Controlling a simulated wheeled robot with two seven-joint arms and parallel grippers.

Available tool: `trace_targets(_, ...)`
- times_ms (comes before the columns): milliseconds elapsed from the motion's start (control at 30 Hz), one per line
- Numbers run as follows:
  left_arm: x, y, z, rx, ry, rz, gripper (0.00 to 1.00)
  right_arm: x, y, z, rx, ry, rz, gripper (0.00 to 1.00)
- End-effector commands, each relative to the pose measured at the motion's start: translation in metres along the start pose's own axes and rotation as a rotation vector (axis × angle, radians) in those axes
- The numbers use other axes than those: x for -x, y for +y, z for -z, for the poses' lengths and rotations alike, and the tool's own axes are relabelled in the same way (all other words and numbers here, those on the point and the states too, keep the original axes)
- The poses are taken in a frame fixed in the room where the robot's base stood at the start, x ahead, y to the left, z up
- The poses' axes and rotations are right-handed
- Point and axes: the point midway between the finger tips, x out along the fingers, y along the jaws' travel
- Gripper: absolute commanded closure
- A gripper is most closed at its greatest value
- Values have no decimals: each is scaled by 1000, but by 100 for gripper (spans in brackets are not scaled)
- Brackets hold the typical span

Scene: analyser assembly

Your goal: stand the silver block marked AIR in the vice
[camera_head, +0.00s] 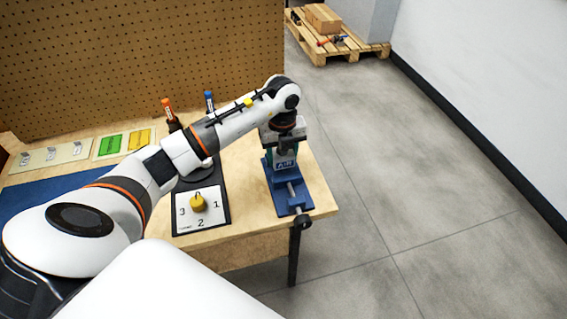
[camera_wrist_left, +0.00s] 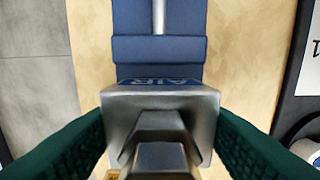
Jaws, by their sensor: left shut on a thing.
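The blue vice (camera_head: 279,192) is at the bench's right front corner. Its screw and handle point toward the front edge. In the left wrist view the vice (camera_wrist_left: 160,50) lies straight ahead. My left gripper (camera_head: 285,150) is over the rear part of the vice. Its dark green fingers are shut on the silver block (camera_wrist_left: 160,104), which shows as a stepped metal top between them. A blue AIR label (camera_head: 285,164) faces the front below the fingers. The block's lower end is hidden, so I cannot tell whether it touches the vice. My right gripper is not in view.
A dark plate with a white numbered card (camera_head: 187,222) and yellow knob (camera_head: 197,203) lies left of the vice. A pegboard (camera_head: 140,60) closes the back. Open floor lies right of the bench.

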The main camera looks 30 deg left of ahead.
Motion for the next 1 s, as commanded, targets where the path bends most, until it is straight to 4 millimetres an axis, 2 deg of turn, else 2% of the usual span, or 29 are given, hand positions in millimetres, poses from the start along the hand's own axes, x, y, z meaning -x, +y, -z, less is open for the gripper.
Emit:
trace_targets(300, -36, 0, 0, 0, -1, -1, 78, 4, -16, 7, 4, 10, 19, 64)
trace_targets(633, -40, 0, 0, 0, 1, -1, 78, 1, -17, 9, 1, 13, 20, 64)
trace_targets(667, -40, 0, 0, 0, 0, 0, 46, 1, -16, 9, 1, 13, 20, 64)
trace_targets(767, -40, 0, 0, 0, 0, 0, 29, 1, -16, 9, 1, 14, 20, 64)
trace_targets(800, -40, 0, 0, 0, 0, 0, 26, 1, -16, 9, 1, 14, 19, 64)
trace_targets(1000, -40, 0, 0, 0, 0, 0, 26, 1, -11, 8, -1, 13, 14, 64)
